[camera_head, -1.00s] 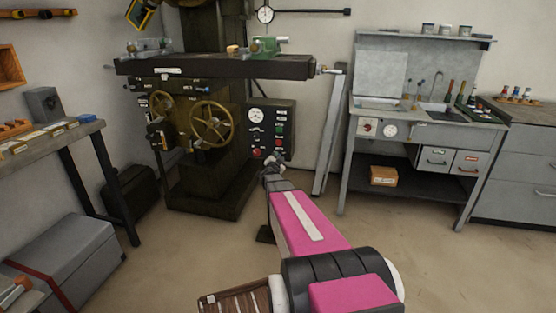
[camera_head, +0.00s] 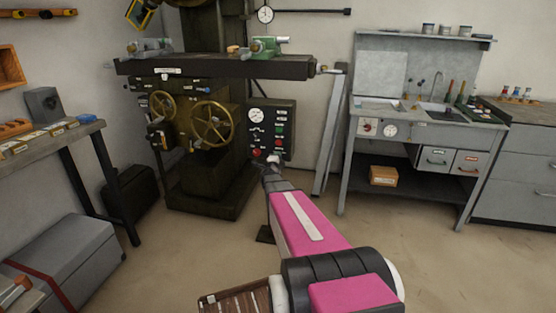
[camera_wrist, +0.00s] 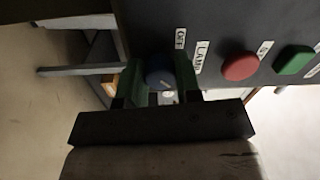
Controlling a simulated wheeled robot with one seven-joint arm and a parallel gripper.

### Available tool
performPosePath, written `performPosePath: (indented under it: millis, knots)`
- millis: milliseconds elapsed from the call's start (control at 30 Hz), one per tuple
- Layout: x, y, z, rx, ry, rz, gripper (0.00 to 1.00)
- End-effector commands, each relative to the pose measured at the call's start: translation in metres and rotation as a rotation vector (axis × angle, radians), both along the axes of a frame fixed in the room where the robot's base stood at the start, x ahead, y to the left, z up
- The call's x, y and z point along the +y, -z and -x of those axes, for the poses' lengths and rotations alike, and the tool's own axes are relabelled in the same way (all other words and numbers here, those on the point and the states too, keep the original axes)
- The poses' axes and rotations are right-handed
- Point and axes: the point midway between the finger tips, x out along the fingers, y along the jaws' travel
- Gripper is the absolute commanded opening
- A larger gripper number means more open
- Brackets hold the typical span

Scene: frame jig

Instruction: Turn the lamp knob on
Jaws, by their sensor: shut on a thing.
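The lamp knob (camera_wrist: 159,72) is a dark blue round knob on the dark control panel (camera_wrist: 217,24), beside white labels reading "OFF" and "LAMP" in the wrist view. A small pale mark shows on it. My gripper (camera_wrist: 159,80) has its green-padded fingers on both sides of the knob and is shut on it. In the head view my gripper (camera_head: 272,163) is at the lower part of the machine's panel (camera_head: 284,116) and hides the knob there. Which setting the knob stands at cannot be told.
A red button (camera_wrist: 240,66) and a green button (camera_wrist: 294,60) sit on the panel close to the knob. The milling machine's handwheel (camera_head: 212,124) is to the left. A grey workbench (camera_head: 425,115) stands at the right.

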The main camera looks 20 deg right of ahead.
Motion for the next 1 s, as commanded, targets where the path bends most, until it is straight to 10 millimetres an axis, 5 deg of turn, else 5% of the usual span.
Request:
performPosePath:
  millis: [500, 533, 600, 1000]
  knots:
    - [-0.0003, 0.0004, 0.0009, -0.011, 0.001, -0.018, 0.08]
    - [-0.0003, 0.0004, 0.0009, -0.011, 0.001, -0.018, 0.38]
    - [-0.0004, 0.0004, 0.0008, -0.011, 0.001, -0.018, 0.57]
    - [0.0024, 0.0001, 0.0041, -0.010, 0.000, -0.016, 0.57]
